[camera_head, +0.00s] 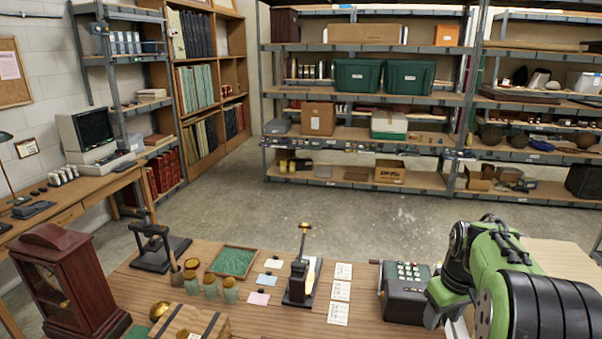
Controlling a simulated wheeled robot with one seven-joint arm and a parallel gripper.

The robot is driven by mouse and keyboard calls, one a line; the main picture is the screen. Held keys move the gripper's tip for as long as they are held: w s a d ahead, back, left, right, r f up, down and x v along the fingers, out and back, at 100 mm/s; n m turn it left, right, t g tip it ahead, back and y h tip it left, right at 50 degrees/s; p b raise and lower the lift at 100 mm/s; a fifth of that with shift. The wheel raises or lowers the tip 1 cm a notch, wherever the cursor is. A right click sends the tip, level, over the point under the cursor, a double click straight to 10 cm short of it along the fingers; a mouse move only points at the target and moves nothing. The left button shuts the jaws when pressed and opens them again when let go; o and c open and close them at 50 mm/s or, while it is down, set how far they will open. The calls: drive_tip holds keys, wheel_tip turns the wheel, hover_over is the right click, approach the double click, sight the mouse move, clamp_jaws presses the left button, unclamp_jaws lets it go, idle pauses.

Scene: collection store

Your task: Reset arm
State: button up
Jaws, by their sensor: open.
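My green and black arm (497,272) shows at the lower right, folded above the right part of the wooden table (262,322). A ribbed black part of it fills the bottom right corner. The end of the arm cannot be made out and my gripper is not in view. A dark adding machine with pale keys (404,292) stands just left of the arm. The arm overlaps its right side, and I cannot tell whether they touch.
On the table stand a wooden clock (68,280), a black press (157,249), a green-lined tray (233,262), small jars (210,285), a brass-topped stand (301,275) and white cards (339,291). Open floor (330,215) lies beyond, before loaded metal shelves (360,95).

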drive_tip(key=s+a+r+m+t+b, duration=0.1)
drive_tip(key=s+a+r+t+b, duration=0.2)
drive_tip(key=s+a, duration=0.9)
drive_tip(key=s+a+f+b, duration=0.1)
drive_tip(key=s+a, duration=0.2)
drive_tip(key=s, duration=0.2)
drive_tip(key=s+a+f+m+t+b, duration=0.1)
drive_tip(key=s+a+f, duration=0.1)
drive_tip(key=s, duration=0.4)
drive_tip(key=shift+a+b, duration=0.35)
drive_tip(key=shift+a, duration=0.2)
drive_tip(key=shift+s+f, duration=0.1)
drive_tip(key=shift+s, duration=0.05)
